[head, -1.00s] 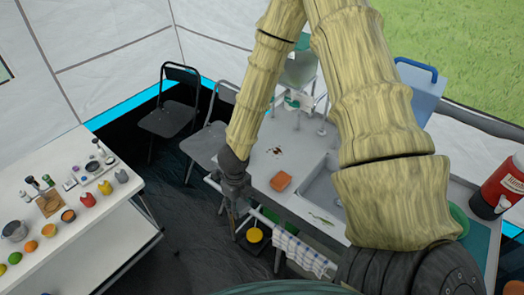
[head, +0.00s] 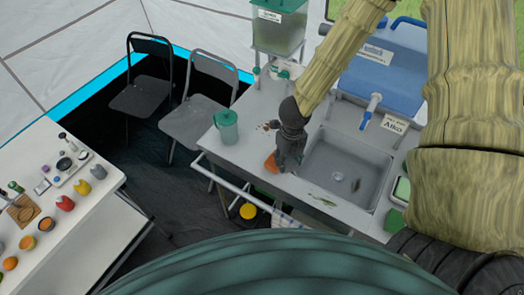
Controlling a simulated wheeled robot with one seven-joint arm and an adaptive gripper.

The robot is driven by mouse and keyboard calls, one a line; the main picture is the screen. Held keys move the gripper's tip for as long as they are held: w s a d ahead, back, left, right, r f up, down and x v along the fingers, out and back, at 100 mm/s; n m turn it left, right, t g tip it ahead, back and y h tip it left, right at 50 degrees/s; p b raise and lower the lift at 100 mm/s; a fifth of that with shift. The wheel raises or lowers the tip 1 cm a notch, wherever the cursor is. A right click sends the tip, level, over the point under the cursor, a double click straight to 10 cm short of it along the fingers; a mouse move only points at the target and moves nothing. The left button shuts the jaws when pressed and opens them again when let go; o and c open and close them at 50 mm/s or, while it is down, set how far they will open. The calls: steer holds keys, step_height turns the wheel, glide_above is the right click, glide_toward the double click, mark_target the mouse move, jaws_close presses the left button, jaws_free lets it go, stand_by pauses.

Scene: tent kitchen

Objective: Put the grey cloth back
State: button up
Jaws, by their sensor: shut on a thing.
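My gripper (head: 288,158) is over the counter (head: 232,158), just left of the sink, and points down. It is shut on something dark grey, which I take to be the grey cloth. The two blend together, so the cloth's outline is not clear. A rail (head: 228,183) runs along the counter's front. A checked cloth (head: 284,219) hangs from it, mostly hidden by my body.
A green jug (head: 227,127) stands left of the gripper. The sink (head: 345,170) is to the right, with a tap (head: 371,108) behind. A drink dispenser (head: 279,28) stands at the back. A white table (head: 85,215) with fruit is at left.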

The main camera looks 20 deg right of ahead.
steer(key=a+f+m+b, duration=0.1)
steer(key=f+b, duration=0.1)
steer(key=b, duration=0.1)
steer(key=shift+a, duration=0.25)
steer(key=a+m+b, duration=0.1)
steer(key=b, duration=0.1)
steer(key=f+m+b, duration=0.1)
steer(key=b, duration=0.2)
steer(key=shift+s+a+m, duration=0.1)
steer(key=shift+a+m, duration=0.3)
steer(key=b, duration=0.1)
steer(key=a+m+b, duration=0.1)
steer(key=b, duration=0.1)
steer(key=a+b, duration=0.1)
steer(key=shift+s+f+m, duration=0.25)
steer(key=shift+s+m, duration=0.15)
steer(key=m+b, duration=0.1)
steer(key=b, duration=0.1)
steer(key=p, duration=0.5)
glide_above(253, 153)
steer(key=shift+s+f, duration=0.1)
steer(key=shift+f, duration=0.45)
steer(key=shift+f+p, duration=0.85)
steer(key=shift+f, duration=1)
steer(key=shift+f, duration=0.15)
